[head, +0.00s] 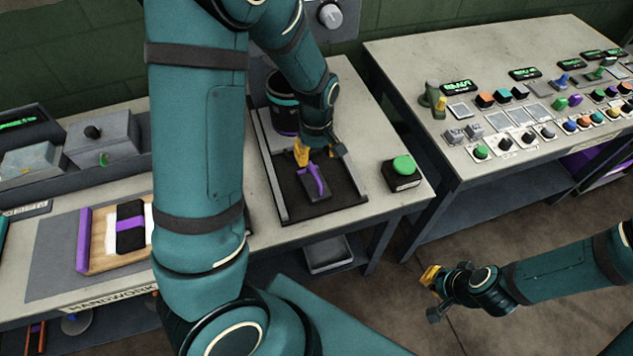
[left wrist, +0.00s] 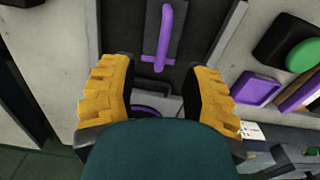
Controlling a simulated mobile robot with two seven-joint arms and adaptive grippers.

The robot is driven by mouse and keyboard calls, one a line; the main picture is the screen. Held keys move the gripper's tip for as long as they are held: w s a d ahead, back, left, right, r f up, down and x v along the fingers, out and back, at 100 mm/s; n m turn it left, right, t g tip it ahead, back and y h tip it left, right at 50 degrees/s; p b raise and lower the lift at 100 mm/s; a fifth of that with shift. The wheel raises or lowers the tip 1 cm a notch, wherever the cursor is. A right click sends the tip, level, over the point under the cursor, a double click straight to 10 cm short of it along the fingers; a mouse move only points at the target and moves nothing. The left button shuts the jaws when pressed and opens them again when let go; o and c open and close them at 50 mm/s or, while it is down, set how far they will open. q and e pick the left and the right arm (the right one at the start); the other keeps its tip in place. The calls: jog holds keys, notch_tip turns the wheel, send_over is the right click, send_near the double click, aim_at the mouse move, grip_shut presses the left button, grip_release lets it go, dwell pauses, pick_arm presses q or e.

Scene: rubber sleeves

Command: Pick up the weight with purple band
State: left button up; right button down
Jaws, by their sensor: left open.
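The weight with purple band (head: 314,185) is a dark flat block with a raised purple strip, lying in the dark framed tray (head: 284,213) on the bench.
A dark canister (head: 284,112) stands at the tray's back left. A green button box (head: 402,173) is right of the tray. A wooden tray (head: 103,243) with a purple and black item lies left. A control panel table (head: 400,70) stands right.

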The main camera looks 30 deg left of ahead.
aim_at(314, 171)
pick_arm(q)
notch_tip(314, 171, down, 2)
jog(key=shift+f, duration=0.25)
jog(key=shift+a+f+b, duration=0.15)
jog(key=shift+f+b, duration=0.2)
jog(key=shift+f, duration=1.05)
jog(key=shift+a+f+b, duration=0.15)
jog(key=shift+f+b, duration=0.2)
jog(key=shift+f, duration=1.05)
jog(key=shift+s, duration=0.1)
grip_shut()
